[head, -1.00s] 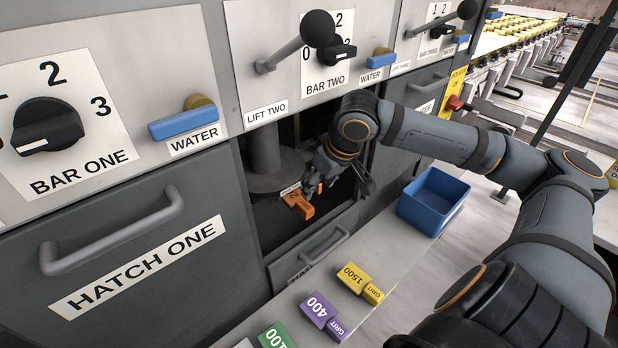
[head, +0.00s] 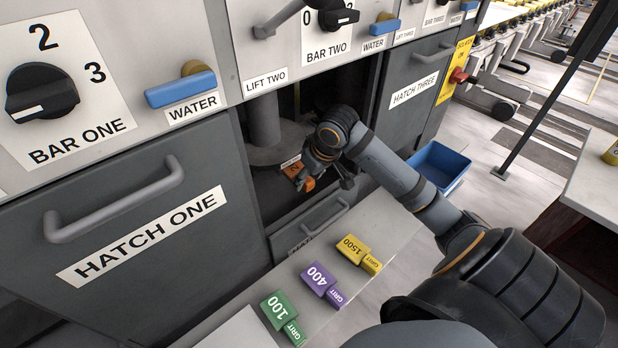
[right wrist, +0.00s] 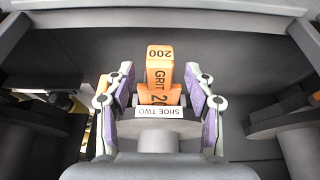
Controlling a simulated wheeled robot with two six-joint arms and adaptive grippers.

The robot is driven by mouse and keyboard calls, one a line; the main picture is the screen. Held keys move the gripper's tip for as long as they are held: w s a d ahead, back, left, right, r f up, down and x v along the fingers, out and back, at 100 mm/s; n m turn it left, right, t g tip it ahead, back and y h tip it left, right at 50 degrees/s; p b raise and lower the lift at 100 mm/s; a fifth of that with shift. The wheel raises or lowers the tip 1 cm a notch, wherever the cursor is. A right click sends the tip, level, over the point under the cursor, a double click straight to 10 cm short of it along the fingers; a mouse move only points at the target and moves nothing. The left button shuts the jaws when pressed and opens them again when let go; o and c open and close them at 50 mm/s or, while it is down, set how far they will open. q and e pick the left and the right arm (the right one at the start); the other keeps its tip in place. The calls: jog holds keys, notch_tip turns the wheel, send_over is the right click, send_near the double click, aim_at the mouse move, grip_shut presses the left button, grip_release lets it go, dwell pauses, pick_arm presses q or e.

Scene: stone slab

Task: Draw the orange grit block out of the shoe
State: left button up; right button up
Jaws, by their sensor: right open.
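The orange grit block (head: 309,184), marked 200, is in the open bay under the BAR TWO panel. In the right wrist view the block (right wrist: 160,58) stands out from behind the SHOE TWO label (right wrist: 163,112), its lower part hidden by the grey shoe (right wrist: 165,138). My right gripper (right wrist: 159,74) is open, with one finger on each side of the block and a visible gap on both sides. In the head view the right gripper (head: 312,176) reaches into the bay and partly covers the block. My left gripper is not in view.
A ledge (head: 385,228) in front of the bay carries green (head: 278,308), purple (head: 317,278) and yellow (head: 353,246) grit blocks. A blue bin (head: 440,165) stands beyond its far end. HATCH ONE (head: 150,220) is shut at left. Bay walls stand close around my gripper.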

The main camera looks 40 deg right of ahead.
jog(key=shift+c, duration=0.2)
grip_shut()
jog(key=shift+s+d+p, duration=0.1)
jog(key=shift+s+p, duration=0.1)
jog(key=shift+p, duration=0.25)
jog(key=shift+s+d+r+p, duration=0.1)
jog(key=shift+s+p, duration=0.65)
jog(key=shift+s, duration=0.15)
jog(key=shift+s+p, duration=0.3)
jog(key=shift+p, duration=0.05)
jog(key=shift+s+p, duration=1)
jog(key=shift+p, duration=0.75)
jog(key=shift+s, duration=0.15)
